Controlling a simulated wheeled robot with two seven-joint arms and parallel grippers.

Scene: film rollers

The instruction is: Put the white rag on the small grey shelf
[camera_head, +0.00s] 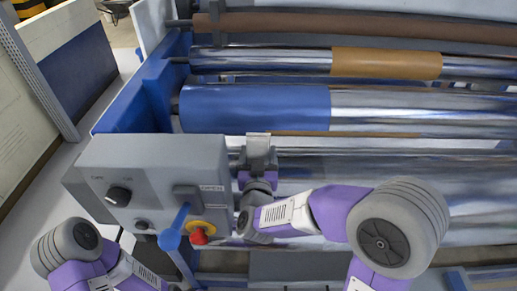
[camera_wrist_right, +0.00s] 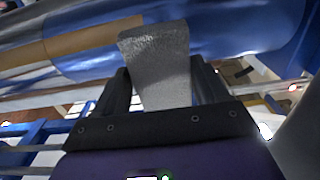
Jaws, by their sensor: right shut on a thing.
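The white rag (camera_wrist_right: 158,65), which looks pale grey and speckled, stands up between the two dark fingers of my right gripper (camera_wrist_right: 163,92). My right gripper is shut on it. In the head view the right gripper (camera_head: 258,160) is in front of the rollers, just right of the grey control box, and the rag (camera_head: 258,139) shows as a small pale patch at its tip. I cannot pick out the small grey shelf with certainty in either view. My left arm is at the bottom left of the head view; its gripper is out of the picture.
A blue roller (camera_head: 255,108) and a brown-banded roller (camera_head: 385,63) lie beyond. A pale panel (camera_head: 25,110) stands at left.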

